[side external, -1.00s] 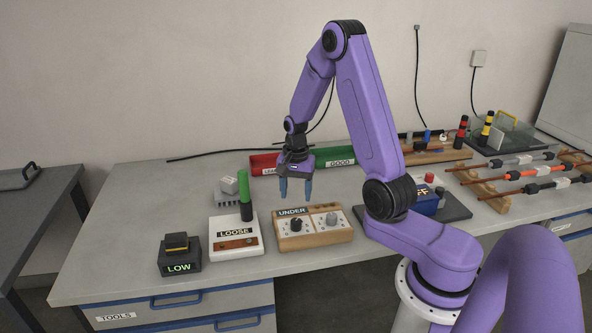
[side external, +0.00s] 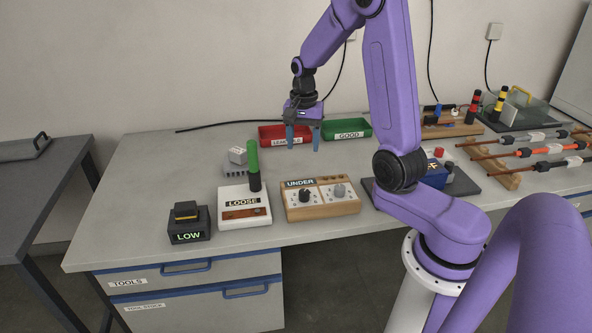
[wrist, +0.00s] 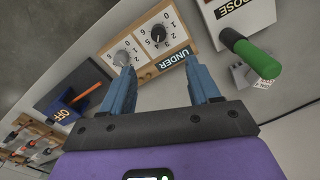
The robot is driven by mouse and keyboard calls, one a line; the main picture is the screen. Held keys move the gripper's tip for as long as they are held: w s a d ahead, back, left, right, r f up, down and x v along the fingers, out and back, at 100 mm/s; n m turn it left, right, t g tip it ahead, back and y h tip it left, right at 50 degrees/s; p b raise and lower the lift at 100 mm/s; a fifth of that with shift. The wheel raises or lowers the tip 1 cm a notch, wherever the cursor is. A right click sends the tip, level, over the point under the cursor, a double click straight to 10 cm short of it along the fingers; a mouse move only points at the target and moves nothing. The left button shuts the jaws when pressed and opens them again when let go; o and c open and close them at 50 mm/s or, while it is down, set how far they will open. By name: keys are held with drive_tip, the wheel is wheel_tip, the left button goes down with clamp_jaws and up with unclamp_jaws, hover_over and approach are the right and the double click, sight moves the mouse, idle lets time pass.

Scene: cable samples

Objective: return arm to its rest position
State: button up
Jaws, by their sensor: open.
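My gripper (side external: 303,137) is open and empty, its blue fingers pointing down above the bench. In the side view it hangs in front of the red and green trays, behind the wooden UNDER box (side external: 320,200). In the wrist view the two fingers (wrist: 165,85) are spread apart with nothing between them. The UNDER box with its two dials (wrist: 145,40) shows beyond the fingertips. My purple arm is raised and bent.
A red tray (side external: 270,131) and a green GOOD tray (side external: 364,123) sit at the back. The LOOSE box (side external: 232,211) with a green-handled tool (side external: 252,158) and the LOW box (side external: 188,228) stand at left front. Cable samples (side external: 530,152) lie on wooden racks at right.

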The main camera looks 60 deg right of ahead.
drive_tip(key=s+a+r+n, duration=0.2)
drive_tip(key=s+a+n, duration=0.2)
drive_tip(key=a+n, duration=0.3)
drive_tip(key=s+a+r+n, duration=0.25)
drive_tip(key=a+n, duration=0.35)
drive_tip(key=a, duration=0.3)
drive_tip(key=s+a+n, duration=0.1)
drive_tip(key=s+n, duration=0.5)
drive_tip(key=s, duration=0.3)
drive_tip(key=s+a+n, duration=0.2)
drive_tip(key=s+n, duration=0.5)
drive_tip(key=s, duration=0.2)
drive_tip(key=shift+s+a+r, duration=0.25)
drive_tip(key=shift+s+a, duration=0.05)
drive_tip(key=shift+s, duration=0.1)
